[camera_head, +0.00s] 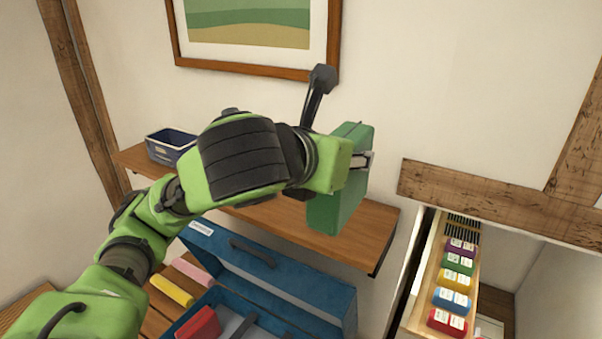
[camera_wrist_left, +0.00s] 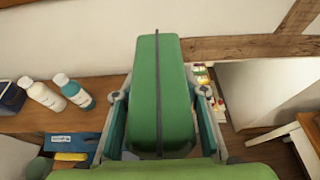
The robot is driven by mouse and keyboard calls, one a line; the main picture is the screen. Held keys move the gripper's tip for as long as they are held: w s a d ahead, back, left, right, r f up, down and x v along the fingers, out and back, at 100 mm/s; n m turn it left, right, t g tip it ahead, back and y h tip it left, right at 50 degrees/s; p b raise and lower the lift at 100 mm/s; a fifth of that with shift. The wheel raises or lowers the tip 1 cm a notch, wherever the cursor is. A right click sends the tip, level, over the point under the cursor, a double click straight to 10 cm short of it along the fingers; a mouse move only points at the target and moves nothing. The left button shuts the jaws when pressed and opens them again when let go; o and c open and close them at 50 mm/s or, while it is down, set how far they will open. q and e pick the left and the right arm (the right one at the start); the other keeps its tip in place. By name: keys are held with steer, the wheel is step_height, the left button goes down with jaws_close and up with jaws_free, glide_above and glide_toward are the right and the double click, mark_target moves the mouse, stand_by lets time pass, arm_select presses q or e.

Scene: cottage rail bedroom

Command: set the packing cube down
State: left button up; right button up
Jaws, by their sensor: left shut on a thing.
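The green packing cube (camera_head: 352,198) is held upright at the right part of the wooden wall shelf (camera_head: 362,250). It also fills the middle of the left wrist view (camera_wrist_left: 160,90), with a dark zip line down it. My left gripper (camera_head: 360,162) is shut on the cube, with a finger on each side in the wrist view. The cube overlaps the shelf board in the head view; I cannot tell whether its bottom touches the board. My right gripper is not in view.
A dark blue basket (camera_head: 170,147) stands at the shelf's left end. An open blue suitcase (camera_head: 280,275) lies below.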

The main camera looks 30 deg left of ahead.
arm_select(q)
steer(key=w+a+p, duration=0.1)
steer(key=p, duration=0.1)
steer(key=w+a+f+p, duration=0.1)
steer(key=p, duration=0.1)
steer(key=w+f+p, duration=0.1)
steer(key=w+p, duration=0.1)
steer(key=p, duration=0.1)
steer(key=shift+a, duration=0.4)
steer(key=w+a+f+p, duration=0.3)
steer(key=w+f, duration=0.4)
steer(key=f, duration=0.3)
steer(key=shift+w+a+f, duration=0.25)
steer(key=shift+a+f, duration=0.05)
steer(key=shift+a, duration=0.4)
steer(key=shift+f, duration=0.1)
steer(key=o, duration=1.3)
steer(key=shift+f, duration=0.1)
steer(key=shift+o, duration=0.4)
